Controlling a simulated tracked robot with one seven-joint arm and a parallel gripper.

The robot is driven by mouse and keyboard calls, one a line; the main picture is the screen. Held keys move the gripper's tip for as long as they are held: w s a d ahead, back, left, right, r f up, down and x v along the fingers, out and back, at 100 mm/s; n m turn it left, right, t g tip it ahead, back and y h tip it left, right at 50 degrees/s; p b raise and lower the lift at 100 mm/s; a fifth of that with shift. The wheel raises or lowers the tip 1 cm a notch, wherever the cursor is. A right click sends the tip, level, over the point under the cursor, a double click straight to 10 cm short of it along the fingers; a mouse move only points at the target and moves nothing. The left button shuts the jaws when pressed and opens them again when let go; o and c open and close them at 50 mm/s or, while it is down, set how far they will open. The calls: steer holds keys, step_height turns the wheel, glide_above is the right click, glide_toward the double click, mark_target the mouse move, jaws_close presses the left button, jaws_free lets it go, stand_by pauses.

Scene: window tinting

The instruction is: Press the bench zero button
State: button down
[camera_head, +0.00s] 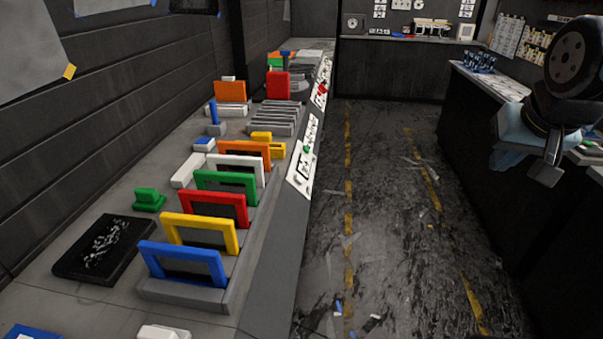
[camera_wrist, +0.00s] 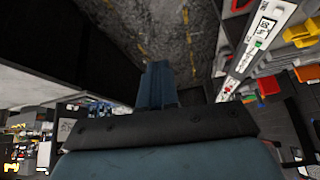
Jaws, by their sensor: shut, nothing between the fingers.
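White panels run along the sloped front edge of the left bench. The nearer panel (camera_head: 299,170) carries a green button (camera_head: 306,149); a farther panel (camera_head: 317,99) carries a red button (camera_head: 322,89). I cannot read which is labelled zero. In the wrist view a white panel (camera_wrist: 236,76) with a green button (camera_wrist: 257,44) shows at upper right. My gripper (camera_head: 547,172) is at the right of the head view, across the aisle from the panels and touching nothing. Its fingers (camera_wrist: 160,82) are together and empty in the wrist view.
The left bench holds coloured frames in a rack (camera_head: 185,293), a black tray (camera_head: 103,250), a green block (camera_head: 149,199) and stacked grey slats (camera_head: 272,118). A dark counter (camera_head: 480,125) stands on the right. The floor aisle (camera_head: 385,200) between is open, with small scraps.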

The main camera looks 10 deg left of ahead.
mark_target(299, 179)
steer(key=w+a+f+m+t+y, duration=0.1)
steer(key=w+a+f, duration=0.25)
steer(key=w, duration=0.35)
steer(key=w+a+f+m+y, duration=0.1)
steer(key=w+a+f+m, duration=0.15)
steer(key=w+a, duration=0.3)
steer(key=w+a+f+m+t, duration=0.1)
steer(key=w+a+f, duration=0.2)
steer(key=w, duration=0.4)
steer(key=w+a+f+m+y, duration=0.3)
steer(key=w+a+f, duration=0.1)
steer(key=a, duration=0.4)
steer(key=w+a+f+m+t+y, duration=0.1)
steer(key=w+a+f+m+y, duration=0.2)
steer(key=a+f, duration=0.3)
steer(key=shift+w+a+f+t+y, duration=0.3)
steer(key=shift+w+a+f, duration=0.1)
steer(key=shift+a, duration=1.25)
steer(key=shift+a, duration=0.1)
steer(key=shift+s+a+f, duration=0.2)
steer(key=shift+a+f, duration=2.85)
steer(key=shift+f, duration=0.05)
steer(key=shift+a+f, duration=0.55)
steer(key=shift+a, duration=0.05)
steer(key=shift+r, duration=0.1)
steer(key=shift+d+r, duration=0.55)
steer(key=shift+d, duration=0.1)
